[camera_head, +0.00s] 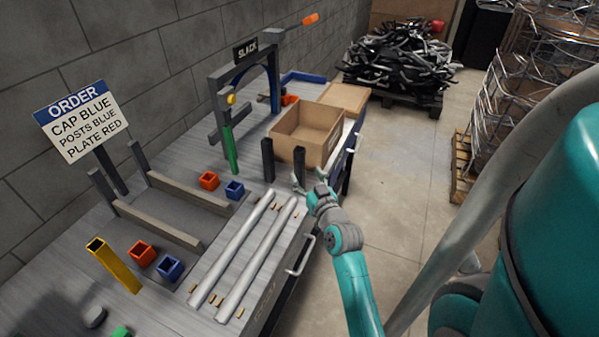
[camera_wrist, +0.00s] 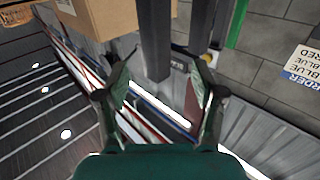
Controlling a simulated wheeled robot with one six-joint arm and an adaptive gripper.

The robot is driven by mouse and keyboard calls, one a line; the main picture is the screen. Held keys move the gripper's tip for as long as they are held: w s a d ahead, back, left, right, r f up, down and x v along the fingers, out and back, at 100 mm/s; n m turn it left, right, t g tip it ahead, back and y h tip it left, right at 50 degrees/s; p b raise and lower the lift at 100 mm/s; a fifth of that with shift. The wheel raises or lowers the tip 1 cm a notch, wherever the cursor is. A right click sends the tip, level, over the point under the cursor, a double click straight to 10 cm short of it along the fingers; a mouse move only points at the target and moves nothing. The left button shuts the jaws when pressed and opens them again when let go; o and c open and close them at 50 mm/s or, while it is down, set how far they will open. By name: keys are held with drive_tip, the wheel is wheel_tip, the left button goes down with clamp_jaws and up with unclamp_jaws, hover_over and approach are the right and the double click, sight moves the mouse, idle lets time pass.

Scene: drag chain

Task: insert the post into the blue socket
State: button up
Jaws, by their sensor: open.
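Two dark upright posts stand at the bench's right side in the head view, a near one (camera_head: 299,163) and a far one (camera_head: 267,160). My gripper (camera_head: 308,177) is open beside the near post. In the wrist view a dark post (camera_wrist: 154,35) stands between the spread fingers of my gripper (camera_wrist: 157,53), with no clear contact. The other post (camera_wrist: 205,25) is just right of it. One blue socket (camera_head: 234,190) sits beside a red socket (camera_head: 209,180) near the grey rails. Another blue socket (camera_head: 169,268) sits beside a second red socket (camera_head: 141,252) nearer the front.
An open cardboard box (camera_head: 306,134) stands behind the posts. Two long pale rods (camera_head: 243,253) lie on the bench. A yellow tube (camera_head: 114,266) stands at left. A grey frame with a SLACK sign (camera_head: 245,49) and an order sign (camera_head: 79,118) rise at the back.

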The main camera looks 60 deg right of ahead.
sight(302, 164)
drive_tip(key=shift+d+x, duration=0.2)
drive_tip(key=shift+x, duration=3.5)
drive_tip(key=shift+s+r, duration=0.1)
drive_tip(key=shift+s, duration=0.1)
clamp_jaws()
